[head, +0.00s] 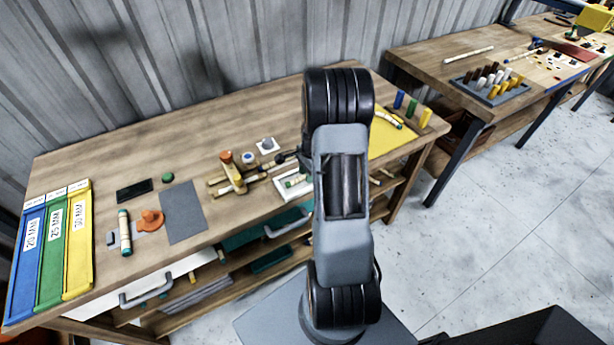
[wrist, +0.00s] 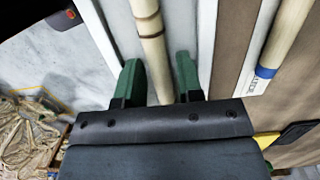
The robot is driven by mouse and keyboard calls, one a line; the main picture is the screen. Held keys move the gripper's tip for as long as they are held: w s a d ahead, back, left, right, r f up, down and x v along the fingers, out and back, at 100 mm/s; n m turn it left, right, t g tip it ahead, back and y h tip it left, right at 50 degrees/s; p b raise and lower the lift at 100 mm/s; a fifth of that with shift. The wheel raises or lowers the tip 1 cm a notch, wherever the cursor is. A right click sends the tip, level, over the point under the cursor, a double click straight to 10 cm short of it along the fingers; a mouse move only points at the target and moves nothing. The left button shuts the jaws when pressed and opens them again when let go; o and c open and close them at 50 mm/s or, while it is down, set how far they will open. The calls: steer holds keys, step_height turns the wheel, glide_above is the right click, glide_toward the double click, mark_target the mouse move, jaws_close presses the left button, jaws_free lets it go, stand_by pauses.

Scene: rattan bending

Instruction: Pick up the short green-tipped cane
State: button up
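In the wrist view my gripper (wrist: 160,78) has its two green fingers apart, one on each side of a pale cane (wrist: 152,45) with brown joint bands. The cane runs between the fingers over a white and grey surface. Its ends are out of view or hidden, so its tip colour cannot be told. In the head view a short cane with green on it lies in a white tray (head: 281,195), partly behind my arm. Another short cane with green ends (head: 125,233) lies at the bench's left. My arm hides the gripper in the head view.
A blue-banded cane (wrist: 270,55) lies to the right in the wrist view. On the bench are an orange object (head: 151,220), a grey mat (head: 182,212), a wooden clamp-like tool (head: 232,172) and coloured bins (head: 50,250). A yellow mat (head: 388,142) lies right of my arm.

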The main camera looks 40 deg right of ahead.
jaws_close()
steer(key=shift+r, duration=0.1)
